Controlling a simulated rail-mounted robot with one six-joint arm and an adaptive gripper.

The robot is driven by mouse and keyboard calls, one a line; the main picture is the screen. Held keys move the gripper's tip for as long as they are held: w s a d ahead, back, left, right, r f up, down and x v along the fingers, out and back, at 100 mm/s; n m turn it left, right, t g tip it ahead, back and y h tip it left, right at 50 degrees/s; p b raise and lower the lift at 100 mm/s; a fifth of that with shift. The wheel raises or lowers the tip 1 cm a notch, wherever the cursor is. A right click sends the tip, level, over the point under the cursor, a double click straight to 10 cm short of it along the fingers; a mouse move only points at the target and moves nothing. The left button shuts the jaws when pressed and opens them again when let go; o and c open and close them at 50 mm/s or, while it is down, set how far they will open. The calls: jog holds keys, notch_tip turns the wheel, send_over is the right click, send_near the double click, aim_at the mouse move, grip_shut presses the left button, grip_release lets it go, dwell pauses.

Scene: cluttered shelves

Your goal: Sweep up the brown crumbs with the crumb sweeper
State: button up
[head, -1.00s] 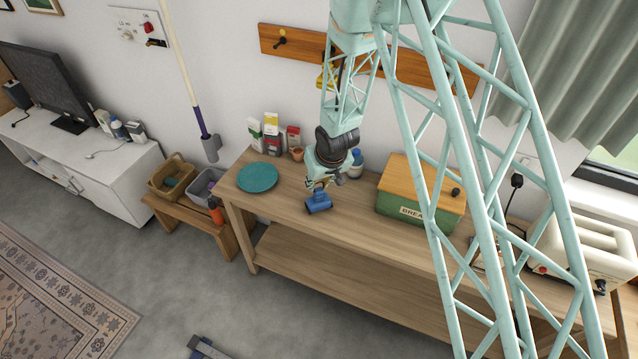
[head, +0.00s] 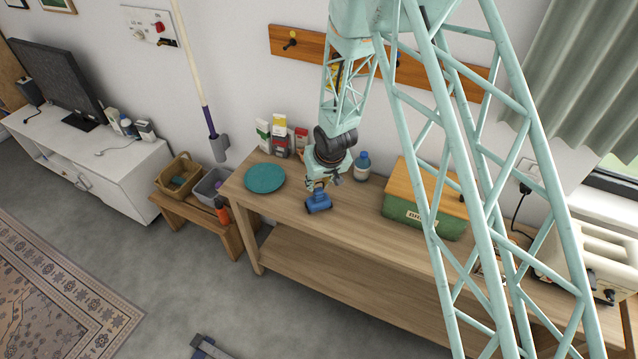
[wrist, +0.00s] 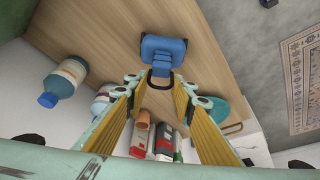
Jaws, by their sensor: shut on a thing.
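The crumb sweeper (head: 318,202) is a small blue tool, low over or on the wooden table, right of the teal plate (head: 264,178). My gripper (head: 319,185) is directly above it. In the wrist view the blue sweeper (wrist: 163,48) lies beyond my fingertips, its dark handle loop between them. My gripper (wrist: 158,80) is closed on that handle. I cannot tell whether the sweeper touches the tabletop. I cannot make out any brown crumbs in either view.
A green bread box (head: 424,205) with a wooden lid stands to the right. A blue-capped bottle (head: 362,166) and several cartons (head: 279,132) stand along the back. The table (head: 345,212) is bare around the sweeper, up to its front edge.

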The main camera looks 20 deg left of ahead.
jog(key=shift+a, duration=0.2)
jog(key=shift+a, duration=1.25)
jog(key=shift+w+a+r, duration=0.1)
jog(key=shift+w+a, duration=0.1)
jog(key=shift+a, duration=1.05)
jog(key=shift+d, duration=0.1)
jog(key=shift+s+d, duration=0.1)
jog(key=shift+d, duration=1.35)
